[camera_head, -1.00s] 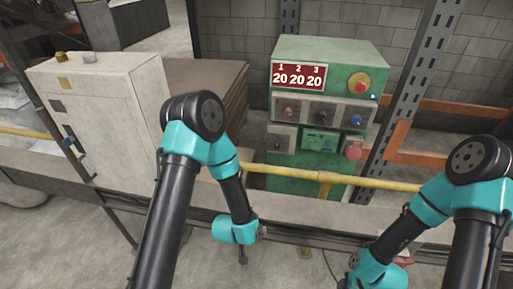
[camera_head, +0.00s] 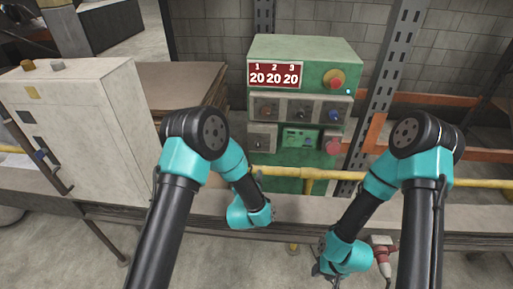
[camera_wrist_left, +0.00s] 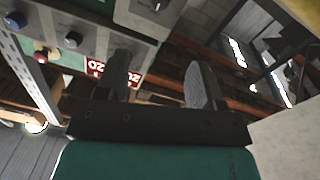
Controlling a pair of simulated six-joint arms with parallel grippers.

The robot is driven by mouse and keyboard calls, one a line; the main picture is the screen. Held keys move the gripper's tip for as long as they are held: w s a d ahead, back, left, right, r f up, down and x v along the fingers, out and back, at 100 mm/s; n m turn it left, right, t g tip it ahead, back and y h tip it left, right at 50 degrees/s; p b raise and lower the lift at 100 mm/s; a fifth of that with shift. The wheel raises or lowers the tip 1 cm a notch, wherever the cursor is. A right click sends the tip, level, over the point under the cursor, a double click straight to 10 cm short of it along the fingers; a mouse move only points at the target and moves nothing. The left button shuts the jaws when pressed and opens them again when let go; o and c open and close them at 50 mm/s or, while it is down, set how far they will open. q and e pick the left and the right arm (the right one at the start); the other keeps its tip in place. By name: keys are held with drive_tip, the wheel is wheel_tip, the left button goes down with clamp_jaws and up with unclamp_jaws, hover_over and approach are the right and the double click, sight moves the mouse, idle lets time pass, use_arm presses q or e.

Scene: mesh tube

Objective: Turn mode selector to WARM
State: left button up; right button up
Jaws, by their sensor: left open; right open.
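The green control box (camera_head: 300,50) stands behind the yellow rail, with a red display (camera_head: 275,75) reading 20 under 1, 2 and 3. Below it is a row of knobs: an orange-brown one (camera_head: 267,110), a dark one (camera_head: 301,115) and a blue one (camera_head: 334,115). A further knob (camera_head: 262,140) sits lower left. Labels are too small to read, so I cannot tell which is the mode selector or where it points. My left gripper (camera_wrist_left: 160,82) is open and empty in the left wrist view, apart from the panel. My right gripper (camera_head: 323,271) is low, below the rail, and open.
A red-and-yellow mushroom button (camera_head: 334,79) and a red button (camera_head: 333,146) are on the box's right side. A yellow rail (camera_head: 400,181) crosses in front. A pale cabinet (camera_head: 85,125) stands left; a grey metal upright (camera_head: 388,80) stands right.

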sight(258, 146)
use_arm(q)
drive_tip(key=w, duration=0.5)
drive_tip(key=w+d, duration=0.1)
drive_tip(key=w, duration=0.5)
drive_tip(key=w+d, duration=0.1)
drive_tip(key=w, duration=0.5)
drive_tip(key=shift+w+d, duration=0.1)
drive_tip(key=shift+d, duration=0.15)
drive_tip(key=c, duration=0.9)
drive_tip(key=shift+c, duration=0.2)
drive_tip(key=shift+m, duration=0.5)
drive_tip(key=m, duration=0.7)
drive_tip(key=shift+d, duration=0.15)
drive_tip(key=shift+m, duration=0.4)
